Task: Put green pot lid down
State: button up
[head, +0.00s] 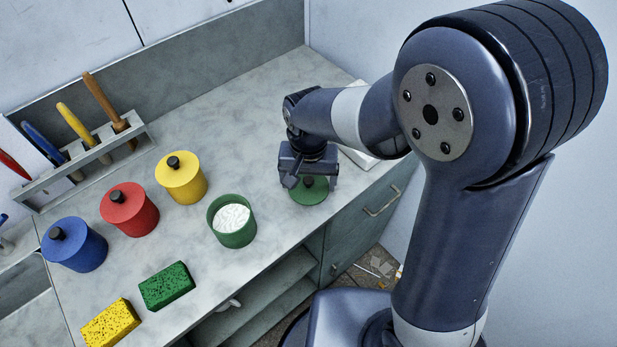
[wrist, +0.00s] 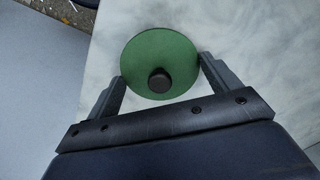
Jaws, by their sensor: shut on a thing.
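The green pot lid (head: 312,196) is a flat disc with a dark knob, at the right part of the counter near its front edge. My gripper (head: 303,182) is above it, pointing down. In the wrist view, the lid (wrist: 135,55) lies between the two fingers, which grip it at opposite sides of the rim; the knob faces the camera. I cannot tell whether the lid touches the counter or hangs just above it. The green pot (head: 232,228) stands open to the left of the lid, with white contents showing.
Lidded yellow (head: 182,185), red (head: 135,215) and blue (head: 83,250) pots stand to the left. Green (head: 166,287) and yellow (head: 110,325) sponges lie near the front edge. A tool rack (head: 95,158) stands at the back. Bare counter (head: 235,125) lies behind the green pot.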

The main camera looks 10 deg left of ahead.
aim_at(308, 180)
jog(key=shift+f, duration=0.2)
jog(key=o, duration=0.8)
jog(key=shift+o, duration=0.2)
notch_tip(308, 180, up, 12)
jog(key=shift+r, duration=0.25)
jog(key=shift+f, duration=0.1)
jog(key=shift+f, duration=4.15)
